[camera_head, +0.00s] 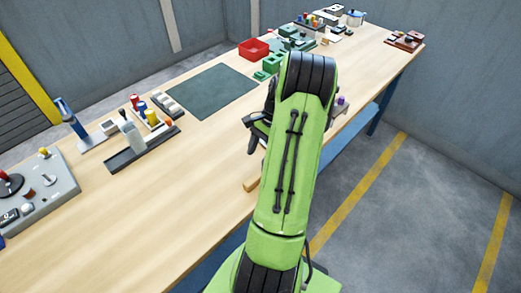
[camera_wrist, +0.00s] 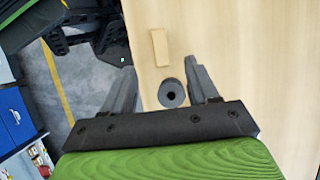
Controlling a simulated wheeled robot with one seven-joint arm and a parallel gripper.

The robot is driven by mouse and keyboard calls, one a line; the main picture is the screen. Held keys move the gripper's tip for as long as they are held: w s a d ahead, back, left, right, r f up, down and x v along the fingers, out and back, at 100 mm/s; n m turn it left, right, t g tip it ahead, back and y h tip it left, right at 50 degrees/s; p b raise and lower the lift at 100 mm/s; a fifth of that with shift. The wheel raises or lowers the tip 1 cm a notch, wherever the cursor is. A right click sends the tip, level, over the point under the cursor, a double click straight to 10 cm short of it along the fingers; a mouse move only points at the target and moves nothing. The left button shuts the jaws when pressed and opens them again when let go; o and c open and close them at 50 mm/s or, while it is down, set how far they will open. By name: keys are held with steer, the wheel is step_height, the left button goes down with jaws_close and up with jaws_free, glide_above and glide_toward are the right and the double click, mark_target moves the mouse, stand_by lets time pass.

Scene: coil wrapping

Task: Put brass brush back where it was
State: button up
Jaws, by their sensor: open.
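My gripper (camera_wrist: 162,68) is open in the wrist view, its two dark fingers spread above the table with nothing held between them. A tan wooden block (camera_wrist: 159,47) lies near the table's edge, just beyond the fingertips. It also shows in the head view (camera_head: 251,185), partly hidden by my arm. It may be the brass brush, but no bristles show, so I cannot tell. A grey round piece with a dark hole (camera_wrist: 171,94) appears between the fingers. In the head view my gripper (camera_head: 256,132) is mostly hidden behind my green arm.
The wooden table (camera_head: 205,175) has a dark mat (camera_head: 208,91), a red bin (camera_head: 254,49) and green parts (camera_head: 268,66) farther back. A tool holder (camera_head: 140,145) and a grey control panel (camera_head: 38,190) stand at left. The table's front middle is largely clear.

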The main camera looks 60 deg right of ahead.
steer(key=w+a+r+n+h, duration=0.25)
steer(key=a+r+n, duration=0.25)
steer(key=a+r, duration=0.35)
steer(key=w+a+r+n+h, duration=0.2)
steer(key=w+a+r+n, duration=0.25)
steer(key=a+r, duration=0.35)
steer(key=s+a+r+n+t, duration=0.3)
steer(key=s+a+n+t, duration=0.1)
steer(key=s+a+n, duration=0.7)
steer(key=a, duration=0.3)
steer(key=shift+s+a+r, duration=0.15)
steer(key=shift+a+r, duration=0.05)
steer(key=shift+a, duration=0.05)
